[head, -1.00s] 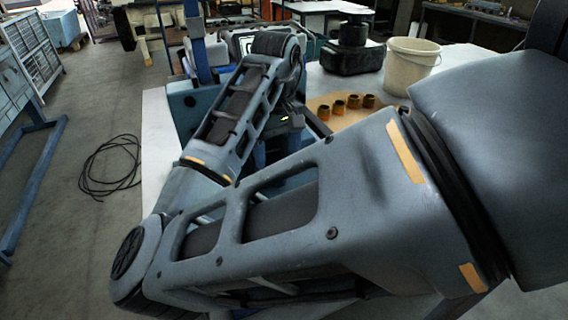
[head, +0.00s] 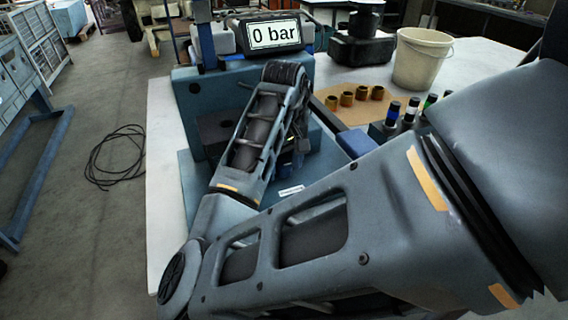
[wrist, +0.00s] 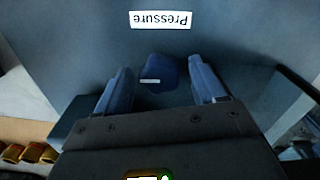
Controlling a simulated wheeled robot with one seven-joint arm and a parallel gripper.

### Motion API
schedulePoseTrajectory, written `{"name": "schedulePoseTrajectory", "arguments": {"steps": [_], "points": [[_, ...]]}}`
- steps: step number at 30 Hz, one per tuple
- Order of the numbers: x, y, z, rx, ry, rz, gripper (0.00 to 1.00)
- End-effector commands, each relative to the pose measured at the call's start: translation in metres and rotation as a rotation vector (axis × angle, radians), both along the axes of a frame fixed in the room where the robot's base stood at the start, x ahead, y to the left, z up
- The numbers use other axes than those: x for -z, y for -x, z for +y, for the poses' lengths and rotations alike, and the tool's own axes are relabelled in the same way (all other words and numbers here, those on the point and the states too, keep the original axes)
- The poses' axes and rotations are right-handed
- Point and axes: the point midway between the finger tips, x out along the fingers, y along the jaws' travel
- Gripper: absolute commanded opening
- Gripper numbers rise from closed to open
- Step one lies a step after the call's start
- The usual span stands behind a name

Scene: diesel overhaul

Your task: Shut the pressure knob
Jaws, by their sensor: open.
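The pressure knob (wrist: 165,73) is dark blue with a small pale line on it. It shows in the wrist view against the blue-grey base, close to a white "Pressure" label (wrist: 160,20) that reads upside down there. My gripper (wrist: 158,66) is open, with one finger on each side of the knob. Gaps show between the knob and both fingers, and I cannot tell how deep the fingers reach. In the head view my arm hides the knob; a small white label (head: 291,190) lies on the blue base.
The blue rig (head: 188,125) stands on a white table (head: 163,200). To its right are a tan board with several brass fittings (head: 347,98), several small bottles (head: 393,112) and a white bucket (head: 421,60). A black cable (head: 115,155) lies on the floor.

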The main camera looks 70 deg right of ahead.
Motion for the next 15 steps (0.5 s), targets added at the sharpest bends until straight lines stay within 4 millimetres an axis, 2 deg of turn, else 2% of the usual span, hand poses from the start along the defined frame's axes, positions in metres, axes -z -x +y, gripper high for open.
{"name": "schedulePoseTrajectory", "arguments": {"steps": [4,15], "points": [[-0.0003,0.0002,0.0000,0.000,0.000,0.000,0.69],[-0.0005,0.0004,0.0000,0.000,0.000,0.001,0.34]]}}
